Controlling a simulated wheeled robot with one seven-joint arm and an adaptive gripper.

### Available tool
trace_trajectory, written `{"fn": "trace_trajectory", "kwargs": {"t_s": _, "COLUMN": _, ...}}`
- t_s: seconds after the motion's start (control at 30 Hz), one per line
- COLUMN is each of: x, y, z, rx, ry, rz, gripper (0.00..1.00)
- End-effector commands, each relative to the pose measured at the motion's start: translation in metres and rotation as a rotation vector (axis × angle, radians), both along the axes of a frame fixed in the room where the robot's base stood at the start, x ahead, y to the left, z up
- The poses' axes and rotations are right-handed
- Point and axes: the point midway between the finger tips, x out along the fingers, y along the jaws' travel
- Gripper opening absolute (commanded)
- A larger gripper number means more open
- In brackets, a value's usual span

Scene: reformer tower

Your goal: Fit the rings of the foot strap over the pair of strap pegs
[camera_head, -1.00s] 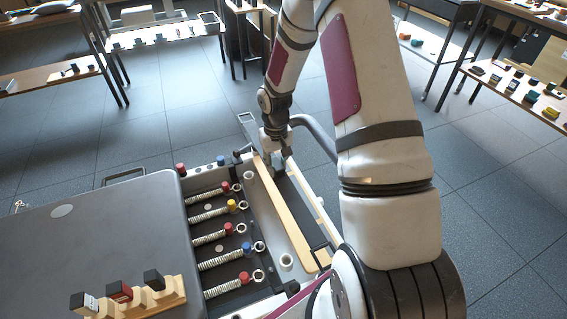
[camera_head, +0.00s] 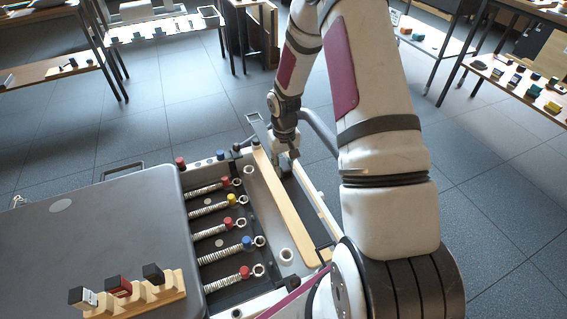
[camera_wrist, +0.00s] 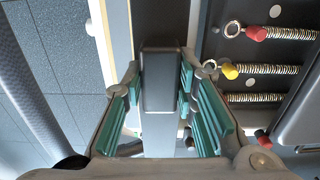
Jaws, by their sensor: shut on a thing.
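My gripper (camera_head: 287,154) is over the far part of the reformer's end frame, beside the pale wooden bar (camera_head: 285,208). In the wrist view its teal-padded fingers (camera_wrist: 160,100) stand on both sides of a dark grey strap-like piece (camera_wrist: 160,78), which I take to be the foot strap. It runs between the fingers and hides what lies beneath. Its rings cannot be made out. A small dark post (camera_head: 236,152) stands at the frame's far corner; I cannot tell whether it is one of the strap pegs.
Several springs with coloured knobs (camera_head: 231,200) lie in the frame, left of the bar. The grey carriage (camera_head: 110,230) carries a wooden rack (camera_head: 140,300) with small blocks. Shelves with small items stand at the back and right. The tiled floor (camera_head: 480,200) is clear.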

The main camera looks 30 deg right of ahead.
Motion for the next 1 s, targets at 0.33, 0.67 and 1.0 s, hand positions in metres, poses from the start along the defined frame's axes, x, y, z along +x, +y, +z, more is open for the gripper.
{"fn": "trace_trajectory", "kwargs": {"t_s": 0.33, "x": 0.000, "y": 0.000, "z": -0.034, "rx": 0.000, "ry": 0.000, "rz": 0.000, "gripper": 0.00}}
{"fn": "trace_trajectory", "kwargs": {"t_s": 0.67, "x": 0.000, "y": 0.000, "z": -0.064, "rx": 0.000, "ry": 0.002, "rz": 0.000, "gripper": 0.00}}
{"fn": "trace_trajectory", "kwargs": {"t_s": 1.0, "x": 0.000, "y": 0.000, "z": -0.092, "rx": 0.000, "ry": 0.000, "rz": 0.001, "gripper": 0.00}}
